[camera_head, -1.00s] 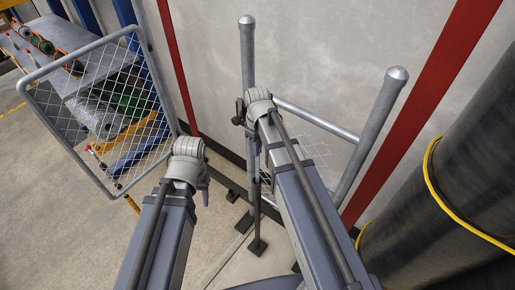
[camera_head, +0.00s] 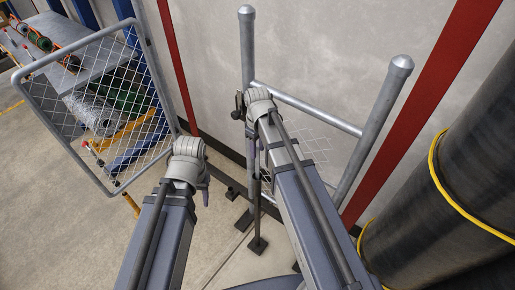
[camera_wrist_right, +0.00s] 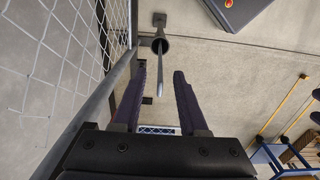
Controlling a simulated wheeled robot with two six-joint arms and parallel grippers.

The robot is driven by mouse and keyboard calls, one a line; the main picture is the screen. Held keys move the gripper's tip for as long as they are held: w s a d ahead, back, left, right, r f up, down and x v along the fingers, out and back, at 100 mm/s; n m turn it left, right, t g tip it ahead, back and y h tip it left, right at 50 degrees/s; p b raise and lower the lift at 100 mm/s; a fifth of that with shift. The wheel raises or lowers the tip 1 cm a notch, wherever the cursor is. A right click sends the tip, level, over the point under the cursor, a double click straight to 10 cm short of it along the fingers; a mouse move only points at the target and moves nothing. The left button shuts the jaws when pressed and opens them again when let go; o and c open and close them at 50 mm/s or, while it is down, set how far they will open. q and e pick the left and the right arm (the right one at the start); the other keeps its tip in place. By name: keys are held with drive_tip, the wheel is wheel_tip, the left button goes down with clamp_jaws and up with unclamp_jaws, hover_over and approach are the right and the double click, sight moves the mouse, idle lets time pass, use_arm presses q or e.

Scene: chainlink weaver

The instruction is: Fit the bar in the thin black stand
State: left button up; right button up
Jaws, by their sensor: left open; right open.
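A thin black stand (camera_head: 257,222) rises from a small dark foot on the floor near the fence. In the right wrist view, a slim grey bar (camera_wrist_right: 161,68) shows between my right gripper's fingers, in line with a dark ring-shaped holder (camera_wrist_right: 161,45). I cannot tell whether the bar is seated in it. My right gripper (camera_wrist_right: 158,85) is open, its dark purple fingers apart on either side of the bar without visible contact. In the head view its wrist hides most of it. My left gripper (camera_head: 204,196) hangs below its wrist, mostly hidden, left of the stand.
Galvanised fence posts (camera_head: 385,120) with a cross rail and mesh stand by the wall. A framed mesh panel (camera_head: 100,90) is at the left. A large black roll with yellow bands (camera_head: 450,190) fills the right side. Open floor (camera_head: 70,230) lies at front left.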

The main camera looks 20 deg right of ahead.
wheel_tip(320, 180, up, 8)
drive_tip(key=p, duration=0.8)
drive_tip(key=shift+f, duration=0.15)
idle(0.4)
drive_tip(key=shift+s+a+f, duration=0.1)
drive_tip(key=s+a+f+m+b, duration=0.2)
drive_tip(key=s+a+f+b, duration=0.2)
drive_tip(key=s, duration=0.3)
drive_tip(key=s+a+f+m+h+b, duration=0.1)
drive_tip(key=s+a+f+b, duration=0.3)
drive_tip(key=s+a+b, duration=0.1)
drive_tip(key=shift+s+a+f+m, duration=0.4)
drive_tip(key=shift+s+a, duration=0.25)
drive_tip(key=shift+s, duration=0.4)
